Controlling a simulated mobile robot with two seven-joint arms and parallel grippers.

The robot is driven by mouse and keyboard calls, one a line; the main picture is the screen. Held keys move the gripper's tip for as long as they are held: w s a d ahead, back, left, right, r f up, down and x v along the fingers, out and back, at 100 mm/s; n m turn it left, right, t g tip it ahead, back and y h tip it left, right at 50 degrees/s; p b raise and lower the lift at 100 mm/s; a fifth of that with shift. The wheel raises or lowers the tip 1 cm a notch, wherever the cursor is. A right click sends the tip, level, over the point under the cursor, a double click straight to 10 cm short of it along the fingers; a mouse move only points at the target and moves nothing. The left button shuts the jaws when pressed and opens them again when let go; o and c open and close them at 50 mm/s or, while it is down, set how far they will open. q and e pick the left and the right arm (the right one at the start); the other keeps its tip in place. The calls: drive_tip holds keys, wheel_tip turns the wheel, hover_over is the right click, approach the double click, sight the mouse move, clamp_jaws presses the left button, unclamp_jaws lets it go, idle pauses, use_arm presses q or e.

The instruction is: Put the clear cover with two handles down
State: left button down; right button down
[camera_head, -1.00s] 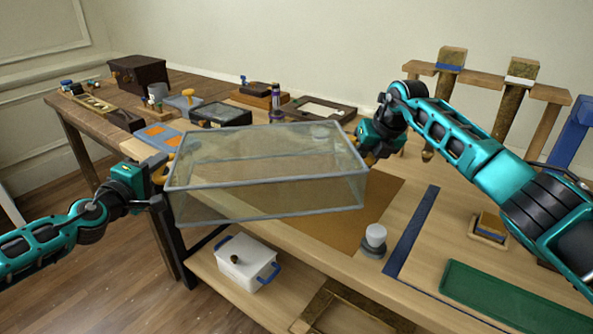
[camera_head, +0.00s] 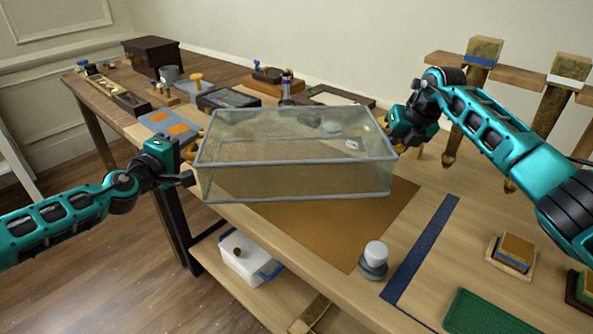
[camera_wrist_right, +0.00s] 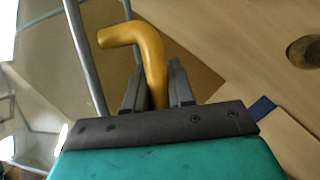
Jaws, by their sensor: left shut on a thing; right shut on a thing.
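The clear cover (camera_head: 300,180) is a see-through box with grey edges, held between my two grippers over the table in the head view. It looks nearly level. My left gripper (camera_head: 192,160) is shut at its left end, where a yellow handle partly shows. My right gripper (camera_head: 392,140) is at its right end. In the right wrist view, the right gripper (camera_wrist_right: 158,92) is shut on a bent yellow handle (camera_wrist_right: 150,50), with the cover's grey edge (camera_wrist_right: 85,55) beside it. A brown mat (camera_head: 385,215) lies below the cover, partly hidden by it.
A grey-and-white knobbed piece (camera_head: 374,260) stands near the mat's front corner. A blue strip (camera_head: 425,240) lies to its right. A white box with blue handles (camera_head: 245,265) is on the lower shelf. Several small items crowd the table's far left.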

use_arm(q)
drive_tip(key=shift+a+r, duration=0.1)
use_arm(e)
drive_tip(key=shift+r, duration=0.1)
use_arm(q)
drive_tip(key=shift+f, duration=0.2)
use_arm(e)
drive_tip(key=shift+f, duration=0.2)
